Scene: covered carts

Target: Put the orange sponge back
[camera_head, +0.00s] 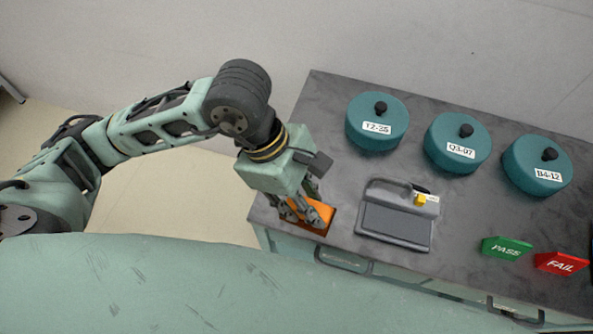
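The orange sponge (323,210) is at the left front corner of the grey cart top. A brownish, orange-edged patch (318,231) shows under it, perhaps a shallow tray or mat. My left gripper (309,205) points down over the sponge, with fingers at its near and far sides. The fingers hide part of the sponge. I cannot tell whether they grip it, or whether it rests on the patch or is slightly raised. My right gripper is not in view.
Three teal lidded pots, T2-25 (390,137), Q3-07 (446,161) and B4-12 (526,176), stand along the back. A grey device (394,224) with a handle sits right of the sponge. Green PASS (506,247) and red FAIL (561,263) blocks are at front right.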

